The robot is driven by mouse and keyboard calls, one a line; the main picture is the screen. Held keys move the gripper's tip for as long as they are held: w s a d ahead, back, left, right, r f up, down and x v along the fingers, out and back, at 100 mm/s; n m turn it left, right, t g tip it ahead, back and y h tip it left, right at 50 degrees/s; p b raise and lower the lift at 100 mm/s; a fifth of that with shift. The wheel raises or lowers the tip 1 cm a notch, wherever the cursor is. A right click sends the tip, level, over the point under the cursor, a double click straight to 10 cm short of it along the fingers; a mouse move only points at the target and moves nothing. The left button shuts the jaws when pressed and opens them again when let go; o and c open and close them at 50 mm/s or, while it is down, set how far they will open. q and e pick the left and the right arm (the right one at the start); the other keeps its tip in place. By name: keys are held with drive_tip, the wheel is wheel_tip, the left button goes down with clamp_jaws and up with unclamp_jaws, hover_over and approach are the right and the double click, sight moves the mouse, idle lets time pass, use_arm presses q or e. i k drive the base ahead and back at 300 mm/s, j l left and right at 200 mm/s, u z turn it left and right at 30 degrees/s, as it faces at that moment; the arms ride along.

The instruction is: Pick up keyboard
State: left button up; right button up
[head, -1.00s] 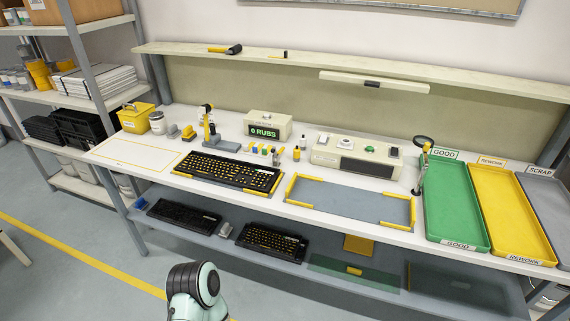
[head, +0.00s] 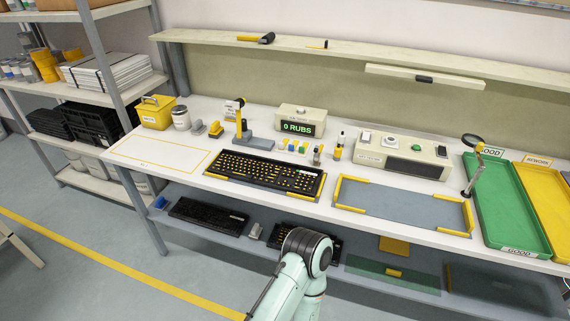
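A black keyboard with yellow key markings (head: 265,172) lies in a yellow-edged holder on the white workbench, left of centre. Two more dark keyboards lie on the lower shelf: one at the left (head: 208,215) and one (head: 332,246) partly hidden behind my arm. One of my arms, pale green with a dark joint, rises from the bottom centre in front of the bench. I cannot tell which arm it is. No gripper fingers show in the head view.
An empty grey tray with yellow corners (head: 400,207) lies right of the keyboard. Green (head: 507,207) and yellow (head: 553,212) trays stand at the far right. A yellow-outlined area (head: 152,155) on the left is clear. The display (head: 300,126) reads 0 RUBS.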

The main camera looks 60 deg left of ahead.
sight(280, 176)
drive_tip(key=k+j+z, duration=0.25)
drive_tip(key=j+z, duration=0.2)
drive_tip(key=j, duration=0.2)
drive_tip(key=k+j+z, duration=0.55)
drive_tip(key=k+j, duration=0.45)
